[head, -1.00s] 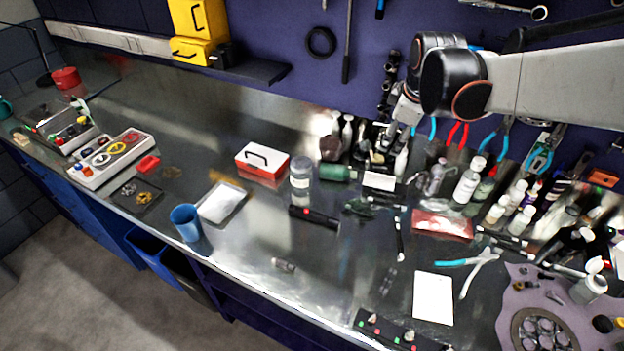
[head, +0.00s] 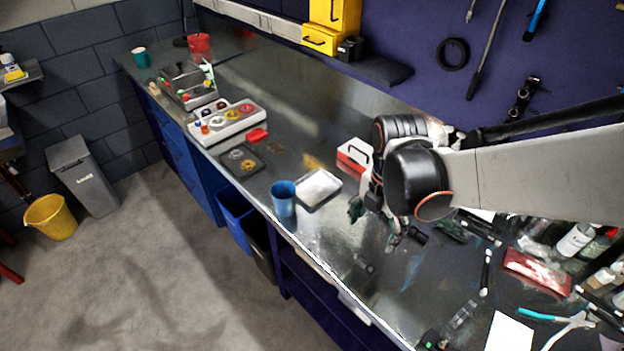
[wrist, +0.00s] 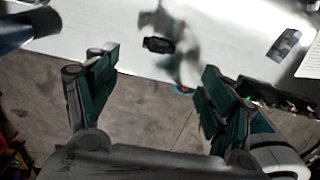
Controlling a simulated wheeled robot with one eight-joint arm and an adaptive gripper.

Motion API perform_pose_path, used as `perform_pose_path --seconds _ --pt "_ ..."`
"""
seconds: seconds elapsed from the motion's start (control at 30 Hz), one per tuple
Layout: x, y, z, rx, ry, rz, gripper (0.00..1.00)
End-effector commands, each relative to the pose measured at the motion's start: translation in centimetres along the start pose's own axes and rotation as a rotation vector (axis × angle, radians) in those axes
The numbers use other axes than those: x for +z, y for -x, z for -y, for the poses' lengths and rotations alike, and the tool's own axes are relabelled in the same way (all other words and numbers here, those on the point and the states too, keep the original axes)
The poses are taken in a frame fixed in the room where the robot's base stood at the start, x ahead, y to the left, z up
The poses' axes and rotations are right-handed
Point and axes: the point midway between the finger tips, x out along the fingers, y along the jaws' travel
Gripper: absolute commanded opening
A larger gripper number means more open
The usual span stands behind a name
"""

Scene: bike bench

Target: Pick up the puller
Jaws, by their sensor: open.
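A small dark cylindrical piece, which looks like the puller (wrist: 158,45), lies on the shiny bench top near its front edge. In the head view it is a small dull shape (head: 363,264) below my gripper (head: 375,228). In the wrist view my gripper (wrist: 160,66) is open, with its two green-padded fingers spread wide and nothing between them. The piece lies beyond the fingertips, roughly centred between them, apart from both. A blurred reflection surrounds it on the metal.
A blue cup (head: 283,198) and a white tray (head: 318,188) stand left of my gripper. A red-and-white box (head: 354,155) is behind it. Pliers (head: 556,322), a white sheet (head: 510,333) and bottles crowd the right. Open floor (head: 150,270) lies before the bench.

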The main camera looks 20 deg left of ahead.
Motion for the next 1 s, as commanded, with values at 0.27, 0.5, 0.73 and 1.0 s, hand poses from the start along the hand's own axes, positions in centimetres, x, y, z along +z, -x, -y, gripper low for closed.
perform_pose_path --seconds 0.27,0.5,0.73,1.0 --pt "-1.4 -4.5 -0.1 0.001 0.022 0.001 0.75" --pt "-1.4 -7.4 -0.1 0.002 0.021 0.001 0.75" --pt "-1.2 -8.7 -0.1 0.002 0.018 0.001 0.75" --pt "-1.4 -12.3 -0.1 0.002 0.021 0.001 0.75"
